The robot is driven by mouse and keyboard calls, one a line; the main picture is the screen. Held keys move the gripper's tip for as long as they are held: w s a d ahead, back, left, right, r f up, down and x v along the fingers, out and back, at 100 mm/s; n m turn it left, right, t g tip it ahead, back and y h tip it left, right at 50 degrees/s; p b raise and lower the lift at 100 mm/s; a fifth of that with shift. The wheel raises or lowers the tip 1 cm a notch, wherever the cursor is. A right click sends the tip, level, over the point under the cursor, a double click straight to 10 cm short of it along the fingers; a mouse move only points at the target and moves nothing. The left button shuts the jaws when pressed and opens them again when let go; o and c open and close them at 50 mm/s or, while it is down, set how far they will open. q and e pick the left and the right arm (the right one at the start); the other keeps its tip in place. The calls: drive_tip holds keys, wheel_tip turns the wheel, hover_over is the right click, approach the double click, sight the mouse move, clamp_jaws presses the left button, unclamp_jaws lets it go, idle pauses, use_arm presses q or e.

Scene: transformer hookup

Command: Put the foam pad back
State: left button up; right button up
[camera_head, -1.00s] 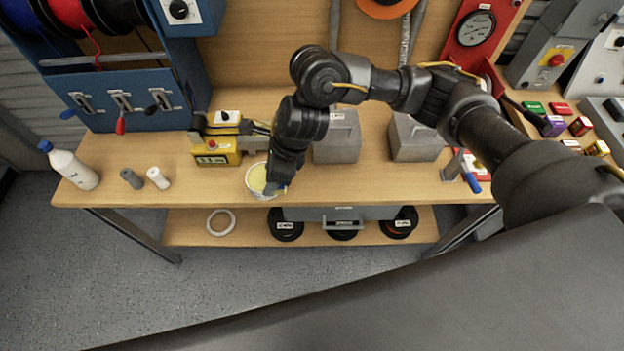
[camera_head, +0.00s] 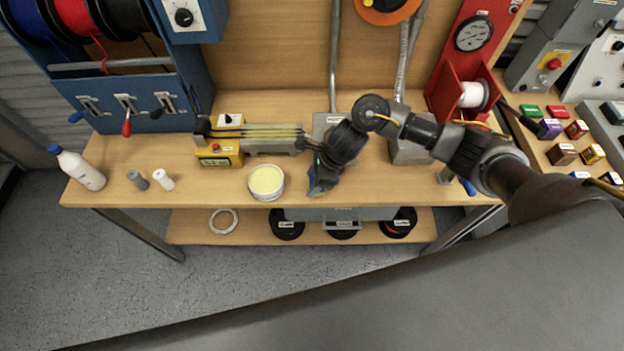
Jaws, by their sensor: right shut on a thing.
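My right gripper (camera_head: 316,191) points down over the front part of the bench, just right of the round white tub (camera_head: 267,183) with pale yellow contents. It is shut on a small, dark bluish thing at its fingertips. This looks like the foam pad, but the fingers mostly hide it and its shape is unclear. The gripper is apart from the tub. No other foam pad can be made out. My left gripper is not in view.
The wooden bench (camera_head: 228,188) holds a yellow device (camera_head: 222,151), a white bottle (camera_head: 80,168) and two small cylinders, grey (camera_head: 138,180) and white (camera_head: 164,180). Grey blocks stand behind my right arm. The bench is clear between the cylinders and the tub.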

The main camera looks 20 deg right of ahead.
drive_tip(key=shift+f, duration=0.45)
drive_tip(key=shift+f+b, duration=0.2)
drive_tip(key=shift+b, duration=0.1)
drive_tip(key=o, duration=0.9)
drive_tip(key=shift+r, duration=0.1)
drive_tip(key=shift+o, duration=0.2)
